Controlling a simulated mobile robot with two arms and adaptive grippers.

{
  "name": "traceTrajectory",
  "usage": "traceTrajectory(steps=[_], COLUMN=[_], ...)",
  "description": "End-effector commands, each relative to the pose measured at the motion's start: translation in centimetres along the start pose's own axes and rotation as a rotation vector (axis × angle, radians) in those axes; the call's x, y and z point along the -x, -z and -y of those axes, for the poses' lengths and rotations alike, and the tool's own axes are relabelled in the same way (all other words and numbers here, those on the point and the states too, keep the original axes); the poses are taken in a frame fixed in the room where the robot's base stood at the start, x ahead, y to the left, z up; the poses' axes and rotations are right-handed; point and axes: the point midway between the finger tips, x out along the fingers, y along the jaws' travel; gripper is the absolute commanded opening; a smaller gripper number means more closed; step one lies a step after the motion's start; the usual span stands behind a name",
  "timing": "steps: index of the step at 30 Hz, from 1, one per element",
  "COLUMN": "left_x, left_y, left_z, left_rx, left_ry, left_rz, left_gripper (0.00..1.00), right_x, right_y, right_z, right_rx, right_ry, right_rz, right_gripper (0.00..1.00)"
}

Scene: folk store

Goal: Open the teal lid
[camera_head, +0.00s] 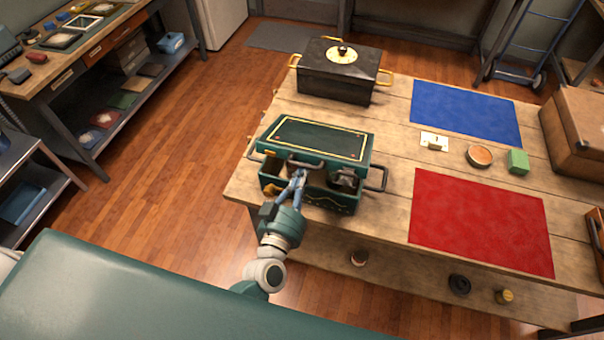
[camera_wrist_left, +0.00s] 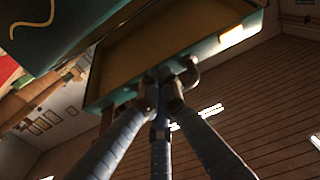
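The teal lid (camera_head: 318,138), dark green with a yellow border line, is raised at its front edge above the teal box (camera_head: 335,203). A gap at the front shows things inside the box. My left gripper (camera_head: 298,176) is at the lid's front handle (camera_head: 318,166), in front of the opening. In the left wrist view the fingers (camera_wrist_left: 162,88) come together around the handle (camera_wrist_left: 190,76), with the lid's tan underside (camera_wrist_left: 160,45) above them. The exact finger contact is dark and partly hidden. My right gripper is not in view.
A black box (camera_head: 337,78) with gold handles stands behind the teal one on the wooden table (camera_head: 395,150). A blue mat (camera_head: 465,112), a red mat (camera_head: 480,222), a round tin (camera_head: 480,156) and a green block (camera_head: 518,161) lie to the right.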

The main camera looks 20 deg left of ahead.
Motion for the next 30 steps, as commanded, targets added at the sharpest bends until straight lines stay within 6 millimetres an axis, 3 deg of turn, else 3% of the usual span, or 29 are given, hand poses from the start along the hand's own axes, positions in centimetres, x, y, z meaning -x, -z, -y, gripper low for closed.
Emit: traceTrajectory(steps=[11,22,30], left_x=[-0.1,-0.9,-1.1], left_y=[0.3,2.5,2.6], left_z=[0.0,0.0,0.0], left_rx=[0.000,0.000,0.001], left_ry=[0.001,0.001,0.001], left_rz=[-0.001,-0.002,-0.001], left_gripper=[0.00,0.00,0.00], right_x=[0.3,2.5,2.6], right_y=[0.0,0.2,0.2], right_z=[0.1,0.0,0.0], right_rx=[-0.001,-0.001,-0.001], right_ry=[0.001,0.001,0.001], right_rz=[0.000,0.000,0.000], right_gripper=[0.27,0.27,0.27])
